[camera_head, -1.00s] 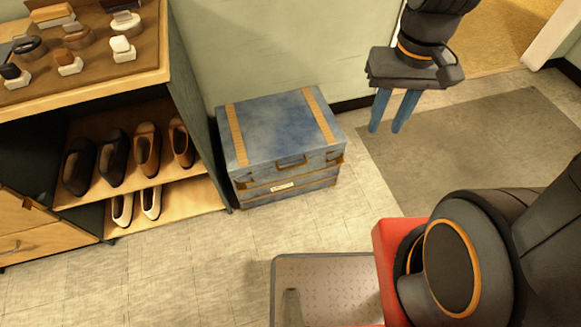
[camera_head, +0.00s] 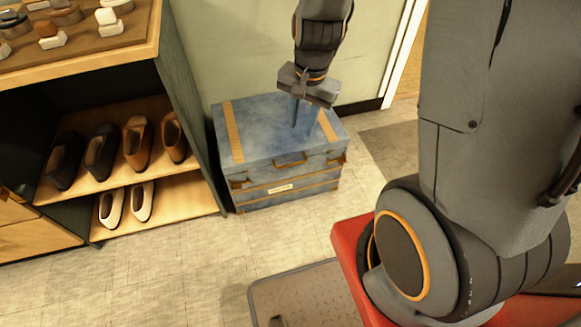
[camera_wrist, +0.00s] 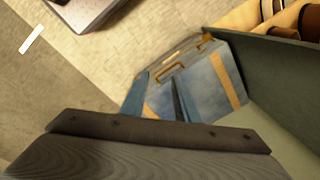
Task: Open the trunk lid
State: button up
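The blue trunk (camera_head: 262,196) stands on the floor against the wall, with tan straps and a pale label on its front. Its lid (camera_head: 265,125) is down. A brass-coloured handle (camera_head: 290,161) sits at the lid's front edge; it also shows in the wrist view (camera_wrist: 172,72). My gripper (camera_head: 301,125) points down in front of the lid's right part in the head view, near the right strap. I cannot tell its exact height above the lid. In the wrist view its two blue fingers (camera_wrist: 158,98) are apart with nothing between them, and they cover part of the trunk.
A shoe cabinet (camera_head: 180,80) stands close to the trunk's left side, with several shoes on its shelves and small items on top. The wall is right behind the trunk. A grey mat (camera_head: 392,148) lies to the right.

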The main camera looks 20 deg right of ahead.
jog(key=w+f+m+b, duration=0.3)
jog(key=f+b, duration=0.2)
jog(key=f, duration=0.5)
jog(key=w+d+f+m+b, duration=0.1)
jog(key=w+f+m+b, duration=0.2)
jog(key=f+b, duration=0.3)
jog(key=w+f+m+t+b, duration=0.1)
jog(key=w+f+m+b, duration=0.2)
jog(key=f, duration=1.1)
jog(key=shift+w+d+f+h+b, duration=0.1)
jog(key=shift+w+d+h+b, duration=0.05)
jog(key=shift+w+b, duration=0.6)
jog(key=shift+w+d+h+b, duration=0.15)
jog(key=shift+w+b, duration=0.3)
jog(key=shift+b, duration=0.45)
grip_shut()
